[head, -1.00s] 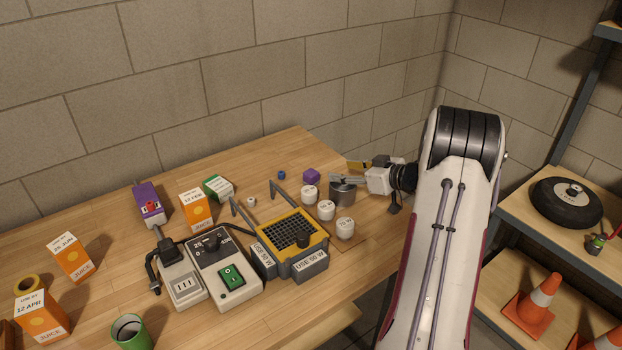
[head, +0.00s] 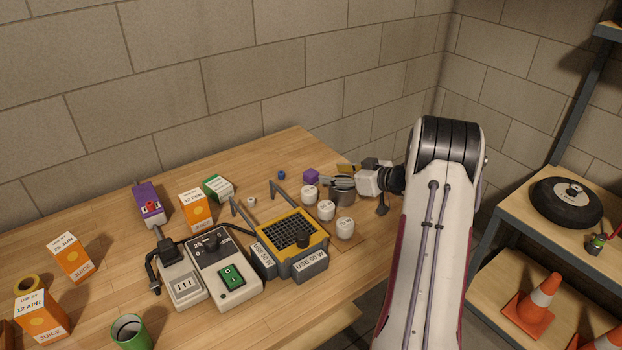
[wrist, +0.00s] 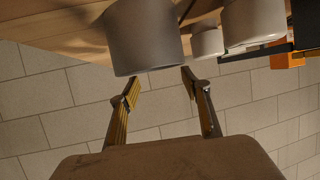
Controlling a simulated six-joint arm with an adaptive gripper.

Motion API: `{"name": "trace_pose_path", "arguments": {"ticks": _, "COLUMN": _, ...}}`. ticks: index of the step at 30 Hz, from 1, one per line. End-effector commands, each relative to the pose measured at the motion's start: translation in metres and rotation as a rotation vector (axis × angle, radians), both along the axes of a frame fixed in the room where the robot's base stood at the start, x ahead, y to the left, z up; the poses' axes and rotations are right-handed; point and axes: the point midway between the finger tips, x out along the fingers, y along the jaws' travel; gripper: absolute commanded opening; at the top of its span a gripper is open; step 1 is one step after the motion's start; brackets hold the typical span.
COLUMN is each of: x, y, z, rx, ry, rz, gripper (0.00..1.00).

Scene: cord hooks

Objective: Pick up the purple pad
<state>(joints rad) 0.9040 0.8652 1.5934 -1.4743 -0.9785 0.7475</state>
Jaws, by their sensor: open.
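The purple pad (head: 311,176) is a small block on the back right of the wooden table, behind the white weights. My gripper (head: 332,174) reaches in from the right, its fingertips just right of the pad, partly above and behind a grey metal cup (head: 343,196). Any contact with the pad cannot be told. In the wrist view my gripper (wrist: 160,86) has its two fingers spread apart with nothing between them. The grey cup (wrist: 146,42) looms just beyond the fingers. I cannot see the pad in the wrist view.
A yellow-black gridded device (head: 290,230) with upright hooks is nearby. A small blue piece (head: 281,174) lies left of the pad. Juice cartons (head: 196,211) stand further left. A block wall (head: 230,90) rises behind the table.

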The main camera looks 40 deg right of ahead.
Motion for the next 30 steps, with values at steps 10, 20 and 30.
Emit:
{"name": "trace_pose_path", "arguments": {"ticks": 10, "x": 0.023, "y": 0.005, "z": -0.01, "rx": 0.0, "ry": 0.0, "rz": 0.0, "gripper": 0.47}}
{"name": "trace_pose_path", "arguments": {"ticks": 20, "x": 0.023, "y": 0.005, "z": -0.01, "rx": 0.0, "ry": 0.0, "rz": 0.0, "gripper": 0.47}}
{"name": "trace_pose_path", "arguments": {"ticks": 30, "x": 0.045, "y": 0.017, "z": -0.022, "rx": -0.001, "ry": 0.001, "rz": 0.001, "gripper": 0.47}}
